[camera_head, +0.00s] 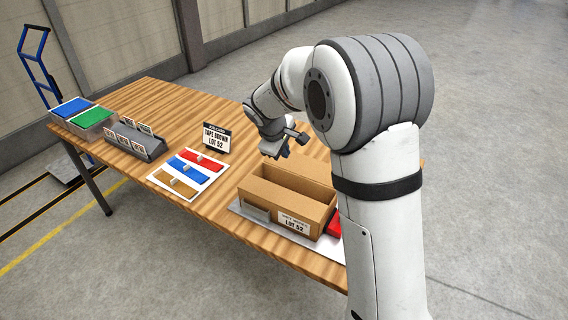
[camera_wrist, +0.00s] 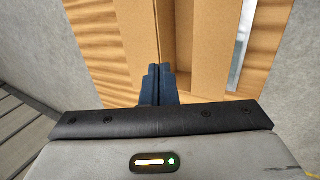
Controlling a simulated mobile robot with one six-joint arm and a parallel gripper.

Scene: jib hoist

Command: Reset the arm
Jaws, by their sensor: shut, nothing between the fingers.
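My gripper (camera_head: 275,149) hangs above the back edge of an open cardboard box on the table, with nothing held. In the wrist view my gripper (camera_wrist: 159,70) has its two dark fingers together, over the cardboard below. My white arm rises at the right and bends over to the left, hiding part of the table's right end. The open box (camera_head: 280,204) has a printed label reading LOT 52 on its front. The box also fills the upper middle of the wrist view (camera_wrist: 205,60).
The wooden table (camera_head: 150,100) also holds a sign reading TAPE BROWN LOT 52 (camera_head: 216,139), a white board with red, blue and brown strips (camera_head: 187,174), a grey card holder (camera_head: 135,138) and blue and green bins (camera_head: 84,113). A blue hand truck (camera_head: 35,62) stands behind.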

